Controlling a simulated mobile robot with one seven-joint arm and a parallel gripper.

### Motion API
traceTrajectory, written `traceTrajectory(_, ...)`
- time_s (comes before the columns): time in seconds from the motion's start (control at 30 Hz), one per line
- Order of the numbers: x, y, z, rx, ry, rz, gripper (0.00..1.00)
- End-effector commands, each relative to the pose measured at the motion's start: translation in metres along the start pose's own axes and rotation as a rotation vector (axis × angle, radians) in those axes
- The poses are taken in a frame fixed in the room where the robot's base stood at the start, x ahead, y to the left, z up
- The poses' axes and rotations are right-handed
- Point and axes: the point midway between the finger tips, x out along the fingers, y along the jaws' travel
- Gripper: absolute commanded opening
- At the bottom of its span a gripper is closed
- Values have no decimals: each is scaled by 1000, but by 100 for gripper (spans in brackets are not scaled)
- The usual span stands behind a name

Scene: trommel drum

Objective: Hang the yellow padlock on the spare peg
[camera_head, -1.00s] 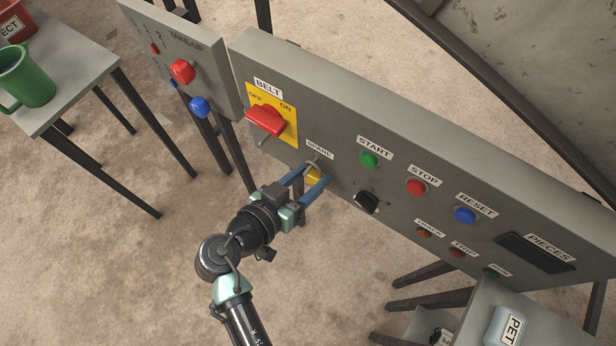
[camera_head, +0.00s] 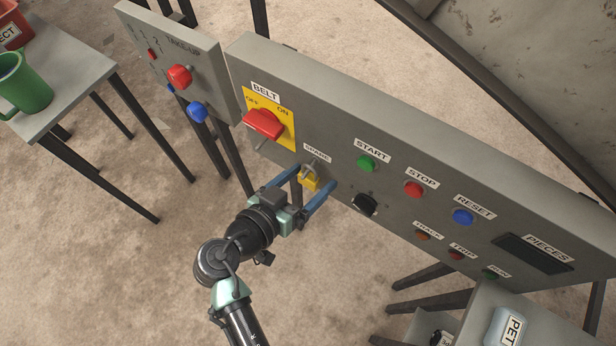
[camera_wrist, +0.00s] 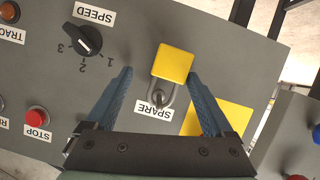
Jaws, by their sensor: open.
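The yellow padlock (camera_head: 309,182) is at the SPARE label on the grey control panel (camera_head: 330,130). Its grey shackle (camera_head: 310,168) is up at the spare peg, and its body is below. The shackle loop (camera_wrist: 159,98) is around or against the peg; the peg itself is mostly hidden. My gripper (camera_head: 312,196) is open, with its fingers either side of the padlock and not touching it.
The red BELT switch (camera_head: 263,124) on its yellow plate is left of the peg. The black SPEED knob (camera_head: 365,204) is close to the right finger. START, STOP and RESET buttons sit further right. A table with a green mug (camera_head: 27,88) is at far left.

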Motion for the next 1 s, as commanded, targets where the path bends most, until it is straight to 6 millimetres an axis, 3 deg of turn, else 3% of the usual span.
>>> traceTrajectory(0.23,-1,0,1,-1,-1,0,87)
traceTrajectory(0.37,-13,-1,1,-1,0,-3,87)
traceTrajectory(0.8,-104,-1,0,0,0,-4,87)
traceTrajectory(1.0,-126,0,0,0,0,-1,87)
